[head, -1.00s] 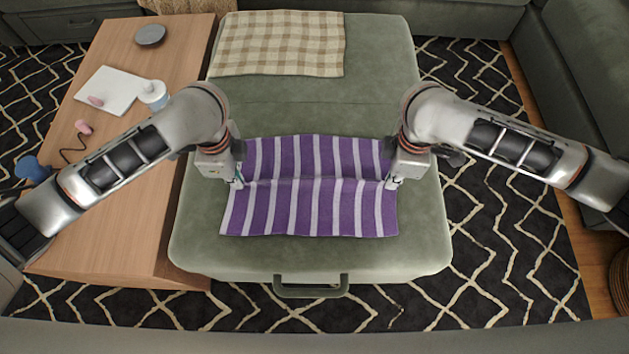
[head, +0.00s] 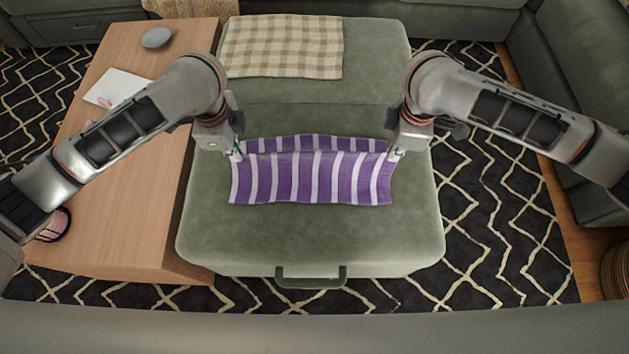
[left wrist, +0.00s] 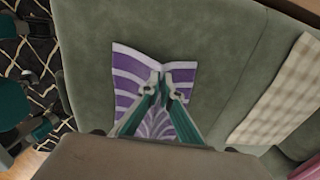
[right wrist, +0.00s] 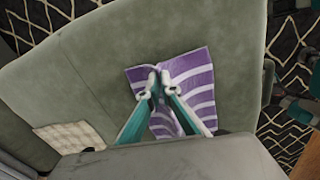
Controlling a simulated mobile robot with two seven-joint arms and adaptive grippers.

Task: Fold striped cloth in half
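The purple and white striped cloth (head: 312,178) lies on the green ottoman (head: 310,235). A crosswise ridge runs between my grippers, with a narrow strip of cloth behind it and a wider part in front. My left gripper (head: 237,154) is shut on the cloth's left side at the ridge. My right gripper (head: 393,154) is shut on its right side, level with the left. The wrist views show the fingertips together on the cloth (left wrist: 130,75), which also shows in the right wrist view (right wrist: 195,75). How the layers lie under the ridge is hidden.
A beige checked cloth (head: 283,45) lies at the ottoman's far end. A wooden table (head: 130,220) stands to the left, with a grey dish (head: 156,38) and a white sheet (head: 117,87). The ottoman is clear in front of the striped cloth.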

